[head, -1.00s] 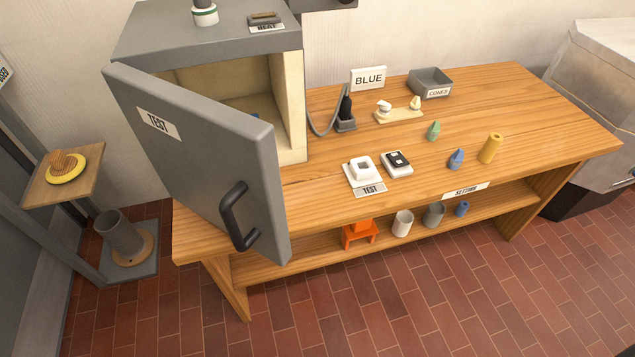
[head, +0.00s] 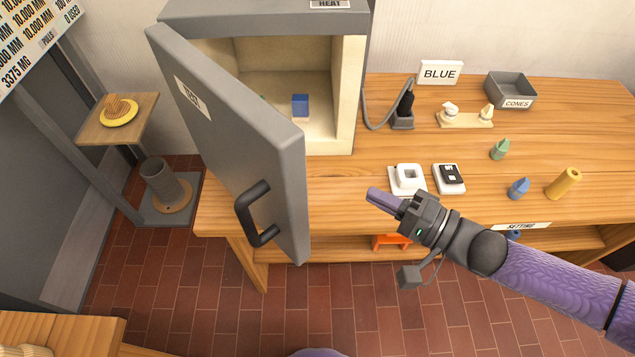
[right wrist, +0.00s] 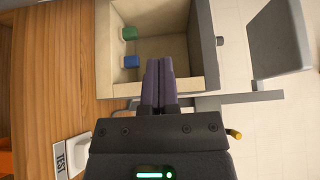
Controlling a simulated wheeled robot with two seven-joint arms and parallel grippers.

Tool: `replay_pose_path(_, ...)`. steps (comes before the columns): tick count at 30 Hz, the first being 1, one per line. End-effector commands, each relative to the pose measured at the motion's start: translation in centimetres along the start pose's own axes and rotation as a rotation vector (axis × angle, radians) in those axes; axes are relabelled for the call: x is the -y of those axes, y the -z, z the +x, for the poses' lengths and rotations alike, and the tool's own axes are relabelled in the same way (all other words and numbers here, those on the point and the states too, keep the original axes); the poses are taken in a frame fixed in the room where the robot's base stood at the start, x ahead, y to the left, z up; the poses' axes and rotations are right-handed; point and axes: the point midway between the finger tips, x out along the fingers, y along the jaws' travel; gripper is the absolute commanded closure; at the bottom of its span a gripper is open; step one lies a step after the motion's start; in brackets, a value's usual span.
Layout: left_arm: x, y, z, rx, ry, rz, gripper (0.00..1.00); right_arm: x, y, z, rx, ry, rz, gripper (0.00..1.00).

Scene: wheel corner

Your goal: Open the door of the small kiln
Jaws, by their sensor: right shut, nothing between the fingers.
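The small kiln (head: 358,95) stands at the left end of the wooden table, its cream chamber showing. Its grey door (head: 240,140), labelled TEST, stands wide open, hinged at the left, with a black handle (head: 254,213) on its outer face. Inside the chamber is a blue block (head: 300,105); the right wrist view shows a blue piece (right wrist: 131,61) and a green piece (right wrist: 129,33) in it. My right gripper (head: 372,194) is shut and empty, to the right of the door's free edge and apart from it, over the table's front. My left gripper is out of view.
On the table (head: 450,150) are a white square piece (head: 408,178), a black-topped device (head: 449,178), small cones, a yellow cylinder (head: 563,183) and a grey CONES tray (head: 511,90). A stand with a grey cylinder (head: 160,180) is at the left.

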Motion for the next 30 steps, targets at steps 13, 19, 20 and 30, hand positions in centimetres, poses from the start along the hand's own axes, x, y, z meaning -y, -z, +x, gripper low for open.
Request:
replay_pose_path(13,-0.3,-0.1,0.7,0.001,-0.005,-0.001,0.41,-0.1,-1.0,8.8,0.000,-0.001,0.002,1.00)
replay_pose_path(19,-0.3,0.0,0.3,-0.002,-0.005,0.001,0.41,-0.1,-3.4,9.3,-0.001,-0.001,0.000,1.00)
replay_pose_path(20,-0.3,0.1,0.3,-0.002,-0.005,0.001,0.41,0.0,-3.5,9.4,-0.002,-0.001,-0.002,1.00)
replay_pose_path(30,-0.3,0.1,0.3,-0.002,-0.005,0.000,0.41,-0.1,-3.9,9.4,-0.002,-0.002,-0.004,1.00)
